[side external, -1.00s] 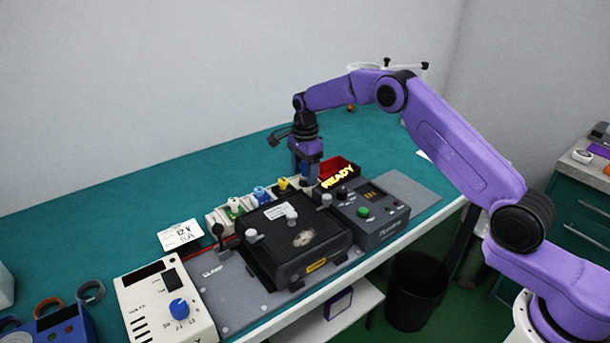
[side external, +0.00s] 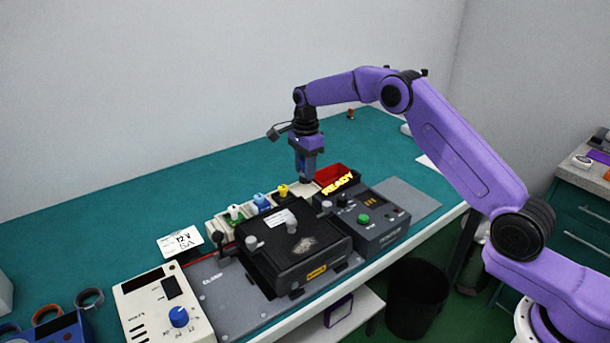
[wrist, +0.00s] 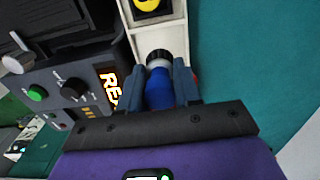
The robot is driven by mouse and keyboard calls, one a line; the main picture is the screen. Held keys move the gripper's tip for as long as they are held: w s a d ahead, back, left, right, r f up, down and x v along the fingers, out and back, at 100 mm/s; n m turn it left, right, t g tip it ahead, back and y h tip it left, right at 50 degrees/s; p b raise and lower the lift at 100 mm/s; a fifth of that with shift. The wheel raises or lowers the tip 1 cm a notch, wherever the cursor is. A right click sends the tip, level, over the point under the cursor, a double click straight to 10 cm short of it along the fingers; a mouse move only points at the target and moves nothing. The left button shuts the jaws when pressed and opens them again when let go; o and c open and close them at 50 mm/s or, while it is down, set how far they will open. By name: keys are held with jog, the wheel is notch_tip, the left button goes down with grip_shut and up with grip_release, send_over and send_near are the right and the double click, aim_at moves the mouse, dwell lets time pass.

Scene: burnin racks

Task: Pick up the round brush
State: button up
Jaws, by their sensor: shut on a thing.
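My gripper (side external: 306,176) points down over the right end of a cream rack, beside the red bin. In the wrist view its two grey fingers (wrist: 159,88) are shut on the round brush (wrist: 158,88). The brush shows a blue body between the fingers, with a pale band and a dark ribbed round end beyond the fingertips. In the side view a dark tip shows below the fingers, just above the rack. The fingers hide the rest of the brush there.
The cream rack (side external: 216,229) holds green, blue and yellow-topped pieces (side external: 283,191) left of my gripper. A black clamp fixture (side external: 295,252) is in front.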

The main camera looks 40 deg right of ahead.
jog(key=s+d+r, duration=0.1)
jog(key=s+r, duration=0.8)
jog(key=s, duration=0.4)
jog(key=s+a, duration=0.7)
jog(key=a, duration=0.5)
jog(key=shift+d+f, duration=0.1)
jog(key=shift+f, duration=3.2)
jog(key=shift+a+f, duration=0.65)
jog(key=shift+f, duration=0.1)
jog(key=shift+a, duration=3.2)
jog(key=shift+d, duration=3.9)
notch_tip(320, 180, up, 8)
jog(key=shift+f, duration=0.15)
